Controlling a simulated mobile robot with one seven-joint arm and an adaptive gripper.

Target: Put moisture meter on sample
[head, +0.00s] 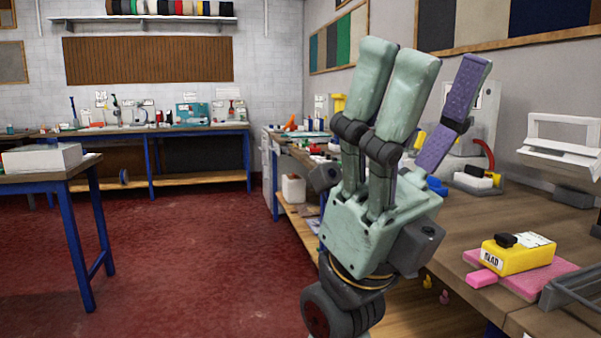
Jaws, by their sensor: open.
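My gripper (432,70) is raised in the middle of the head view, its pale green fingers and purple-padded finger pointing up and spread apart. It is open and holds nothing. A yellow block-like device (515,256) with a black knob and white labels, perhaps the moisture meter, lies on a flat pink piece (550,277), perhaps the sample, on the bench at the right. My gripper is left of and above them, apart from both. A smaller yellow, white and black item (476,177) sits farther back. I cannot tell for sure which is the meter.
The wooden bench (463,222) has bare room between the yellow device and the back items. A grey tray (577,289) stands at the near right edge, and a white stand (560,150) behind. Red floor (190,240) is open at left, beside a blue-legged table (80,183).

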